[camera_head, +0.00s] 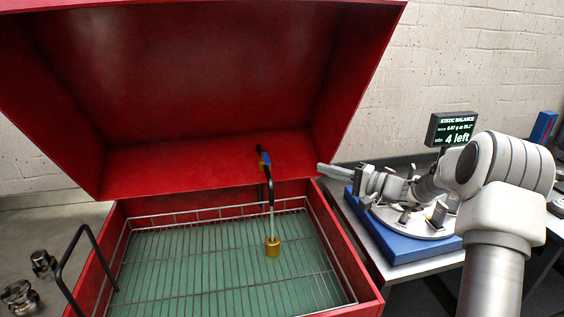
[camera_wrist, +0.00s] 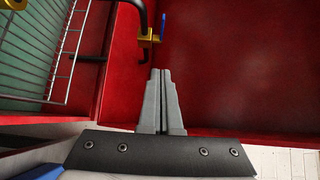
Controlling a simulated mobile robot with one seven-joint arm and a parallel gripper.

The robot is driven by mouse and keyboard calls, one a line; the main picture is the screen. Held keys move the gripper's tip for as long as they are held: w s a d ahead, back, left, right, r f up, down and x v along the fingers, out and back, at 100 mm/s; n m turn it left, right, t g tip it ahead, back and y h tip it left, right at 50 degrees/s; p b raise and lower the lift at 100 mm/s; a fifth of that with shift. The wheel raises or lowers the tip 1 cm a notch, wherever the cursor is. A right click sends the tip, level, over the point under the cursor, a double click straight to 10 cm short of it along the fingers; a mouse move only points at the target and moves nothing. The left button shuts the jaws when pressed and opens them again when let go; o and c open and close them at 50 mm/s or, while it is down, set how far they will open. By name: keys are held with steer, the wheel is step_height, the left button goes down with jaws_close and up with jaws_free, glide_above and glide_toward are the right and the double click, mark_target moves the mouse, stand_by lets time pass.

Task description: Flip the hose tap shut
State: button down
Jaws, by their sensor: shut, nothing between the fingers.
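The hose tap (camera_head: 265,160) is a small brass fitting with a blue lever, on a black hose at the back of the red washer cabinet. In the wrist view the brass tap body (camera_wrist: 148,38) sits on the dark hose, and its blue lever (camera_wrist: 163,26) stands beside the hose, roughly along it. My gripper (camera_head: 320,168) is at the cabinet's right edge, to the right of the tap. In the wrist view my gripper (camera_wrist: 160,72) has its grey fingers together and empty, their tips a little short of the tap and apart from it.
The red lid (camera_head: 190,70) stands open above. A wire rack (camera_head: 160,260) lies in the basin, with a brass nozzle (camera_head: 272,247) over it. The cabinet's right wall (camera_head: 345,245) stands beside a blue-based balancing machine (camera_head: 400,247). A screen (camera_head: 452,130) reads "4 left".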

steer(key=p, duration=0.2)
glide_toward(266, 160)
steer(key=shift+w+a, duration=2.05)
steer(key=shift+w, duration=0.5)
steer(key=shift+f, duration=0.2)
steer(key=shift+s+a+f+b, duration=0.1)
steer(key=shift+a+f+b, duration=0.05)
steer(key=shift+b, duration=0.65)
steer(key=shift+m+t+h+b, duration=0.3)
steer(key=shift+t, duration=0.1)
